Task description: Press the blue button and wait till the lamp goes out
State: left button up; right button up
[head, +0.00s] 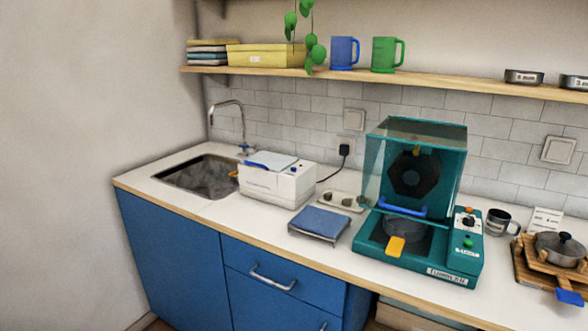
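A teal machine (432,262) stands on the counter with its clear-sided lid raised. A dark round plate is inside the lid, and a dark round dish with an orange handle (396,246) sits in its base. Its control panel at the right has a dark and white knob (468,221), a small green button (468,243) and a small orange-red spot (469,210) that may be a lamp; I cannot tell whether it is lit. Neither of my grippers is in view.
A white box-shaped appliance (276,186) with a blue handle stands beside the sink (197,176). A blue-topped scale-like thing (319,222) lies left of the machine. A metal mug (500,223) and a small pot (559,247) on wooden boards are at the right. A shelf (450,83) runs above.

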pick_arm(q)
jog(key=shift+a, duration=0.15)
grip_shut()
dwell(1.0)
